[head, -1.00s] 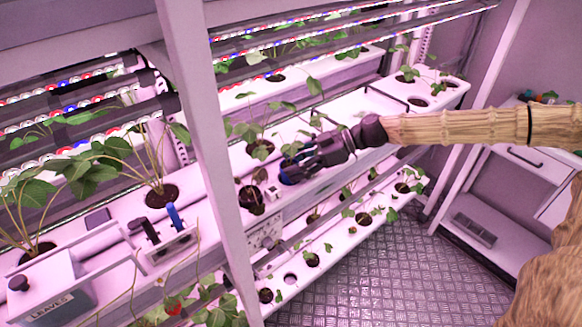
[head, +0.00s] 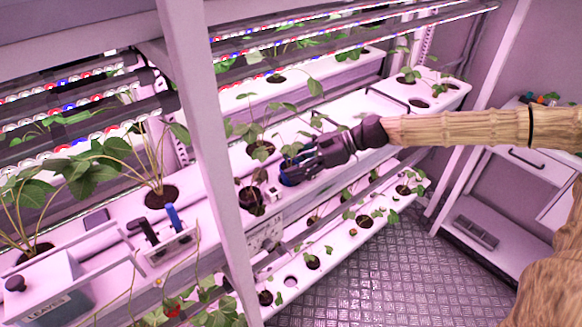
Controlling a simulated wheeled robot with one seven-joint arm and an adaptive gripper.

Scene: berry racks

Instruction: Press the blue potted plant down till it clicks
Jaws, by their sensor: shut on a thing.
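The blue potted plant (head: 286,180) is at the front edge of the middle rack shelf, a little right of the white post, in the head view. Only part of its blue pot shows; my dark fingers cover much of it. My gripper (head: 292,172) reaches in from the right and is shut on the blue pot. I cannot tell how deep the pot sits in its hole, as the hand hides the hole.
A dark pot (head: 251,198) stands just left of my gripper. A plant (head: 261,150) grows close behind it. The white post (head: 203,150) rises to the left. A grey LEAVES box (head: 60,290) is at lower left. A lower planter shelf (head: 330,243) runs below my arm.

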